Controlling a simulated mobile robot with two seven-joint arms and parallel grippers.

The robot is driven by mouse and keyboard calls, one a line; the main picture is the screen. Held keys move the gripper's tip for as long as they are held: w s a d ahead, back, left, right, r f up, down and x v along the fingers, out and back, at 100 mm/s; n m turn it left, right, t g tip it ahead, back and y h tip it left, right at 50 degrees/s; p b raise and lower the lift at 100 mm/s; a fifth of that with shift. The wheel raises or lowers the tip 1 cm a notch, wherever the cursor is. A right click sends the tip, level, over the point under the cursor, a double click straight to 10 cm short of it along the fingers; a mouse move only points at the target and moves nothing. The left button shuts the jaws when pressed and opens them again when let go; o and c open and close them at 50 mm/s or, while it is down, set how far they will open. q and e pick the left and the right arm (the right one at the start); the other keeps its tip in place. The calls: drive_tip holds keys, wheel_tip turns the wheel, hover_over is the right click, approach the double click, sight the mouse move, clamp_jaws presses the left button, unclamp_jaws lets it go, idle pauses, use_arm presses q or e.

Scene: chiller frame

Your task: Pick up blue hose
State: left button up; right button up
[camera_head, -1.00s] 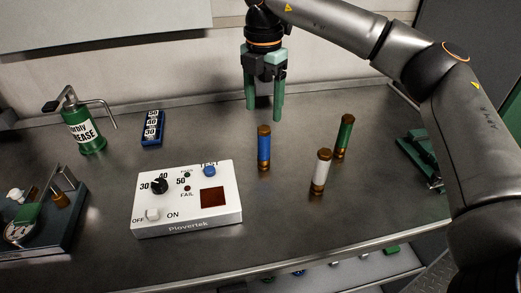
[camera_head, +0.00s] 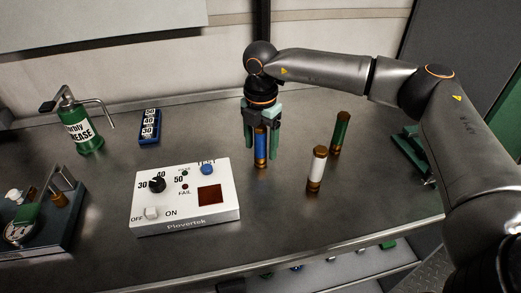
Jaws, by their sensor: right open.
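The top of the hose is partly hidden by the gripper. My left gripper is not in view.
A white hose (camera_head: 317,170) and a green hose (camera_head: 340,133) stand upright to the right. The white test box (camera_head: 185,215) lies in front, left of centre. A blue numbered block (camera_head: 149,127), a grease can (camera_head: 82,130) and a gauge fixture (camera_head: 45,225) are to the left.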

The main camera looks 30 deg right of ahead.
clamp_jaws()
idle(0.5)
